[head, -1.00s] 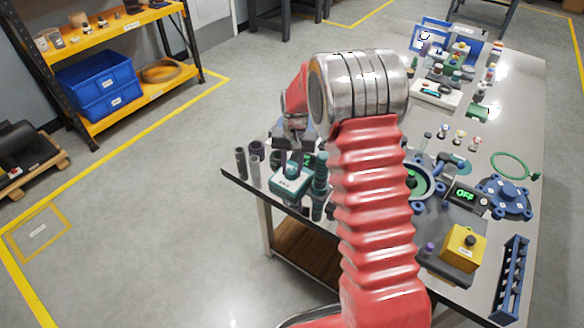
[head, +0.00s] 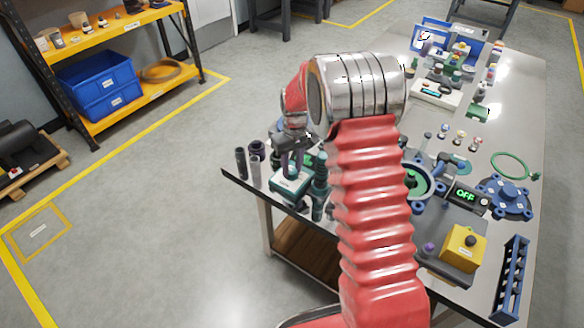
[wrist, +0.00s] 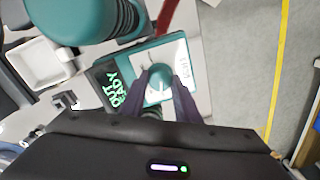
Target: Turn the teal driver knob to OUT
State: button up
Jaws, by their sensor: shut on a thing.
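The teal driver (head: 291,187) is a box with a white top panel near the left corner of the table. In the wrist view, its white panel (wrist: 182,57) carries the round teal knob (wrist: 158,82). A dark display (wrist: 117,84) beside the panel shows green text that appears to read OUT READY. My gripper (wrist: 160,84) is shut on the knob, one dark finger on each side. In the head view, my gripper (head: 291,160) is over the driver, and the knob itself is hard to make out. The knob's pointer is not clear.
A teal ribbed cylinder (head: 320,180) stands close to the right of the driver. Dark and grey tubes (head: 247,163) stand to its left at the table edge. A yellow box (head: 462,248) and a blue flanged part (head: 504,198) lie farther right. The floor left of the table is clear.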

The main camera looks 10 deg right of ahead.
aim_at(293, 170)
jog(key=shift+n, duration=0.5)
jog(key=o, duration=1)
jog(key=shift+o, duration=0.2)
jog(key=shift+r, duration=0.15)
notch_tip(293, 170, up, 14)
jog(key=shift+w+d+f, duration=0.15)
jog(key=shift+d+f, duration=0.1)
jog(key=shift+d, duration=0.05)
